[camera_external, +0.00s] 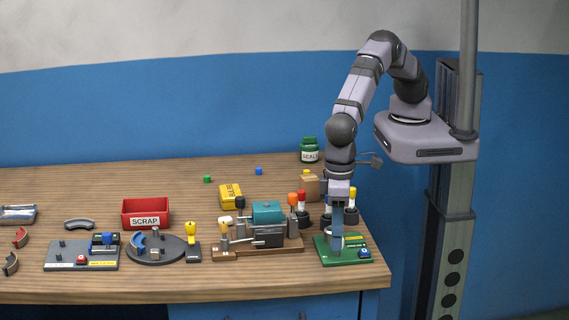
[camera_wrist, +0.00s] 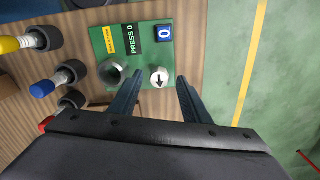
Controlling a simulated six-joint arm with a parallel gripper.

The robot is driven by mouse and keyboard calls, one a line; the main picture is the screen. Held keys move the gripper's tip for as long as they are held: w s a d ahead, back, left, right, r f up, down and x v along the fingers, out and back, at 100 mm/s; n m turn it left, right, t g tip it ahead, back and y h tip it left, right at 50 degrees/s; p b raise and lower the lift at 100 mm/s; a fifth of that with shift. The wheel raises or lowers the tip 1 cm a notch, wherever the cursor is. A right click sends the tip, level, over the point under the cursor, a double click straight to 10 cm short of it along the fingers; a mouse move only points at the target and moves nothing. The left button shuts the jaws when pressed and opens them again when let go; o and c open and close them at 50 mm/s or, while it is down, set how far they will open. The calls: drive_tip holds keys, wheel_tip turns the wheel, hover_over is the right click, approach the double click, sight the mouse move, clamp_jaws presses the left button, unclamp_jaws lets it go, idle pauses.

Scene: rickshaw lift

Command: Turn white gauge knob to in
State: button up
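A white round knob (camera_wrist: 159,77) with a black arrow is on a green board (camera_wrist: 150,55) in the wrist view. The arrow points down in that picture, towards my palm. No "in" mark is readable. My gripper (camera_wrist: 160,80) is open, with one blue finger on each side of the knob and a gap showing at both sides. I cannot tell how far the fingertips are above the board. In the external view my gripper (camera_external: 338,236) points down over the green board (camera_external: 326,258) at the table's right front, and the knob cannot be made out there.
A grey metal ring (camera_wrist: 113,73) stands left of the knob, close to my left finger. Capped posts (camera_wrist: 41,88) stand left. The table edge is close on the right.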

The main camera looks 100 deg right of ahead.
drive_tip(key=shift+r+b, duration=1.1)
drive_tip(key=shift+r, duration=2.55)
drive_tip(key=shift+w+d+r, duration=0.1)
drive_tip(key=shift+d, duration=0.1)
drive_tip(key=w+d+r+p, duration=0.2)
drive_tip(key=d+r, duration=0.1)
drive_tip(key=d, duration=0.5)
drive_tip(key=w+d+r+n+p, duration=0.1)
drive_tip(key=d+r+p, duration=0.2)
drive_tip(key=d, duration=0.5)
drive_tip(key=w+d+r+p, duration=0.2)
drive_tip(key=d+r, duration=0.1)
drive_tip(key=d, duration=0.5)
drive_tip(key=s+d+r+p, duration=0.1)
drive_tip(key=s+d+p, duration=0.2)
drive_tip(key=s+d, duration=0.4)
drive_tip(key=s+d+r+n+p, duration=0.1)
drive_tip(key=s+d+p, duration=0.2)
drive_tip(key=s+d, duration=0.4)
drive_tip(key=d, duration=0.4)
drive_tip(key=shift+d+n+p, duration=0.25)
drive_tip(key=shift+n+p, duration=0.05)
drive_tip(key=shift+p, duration=0.1)
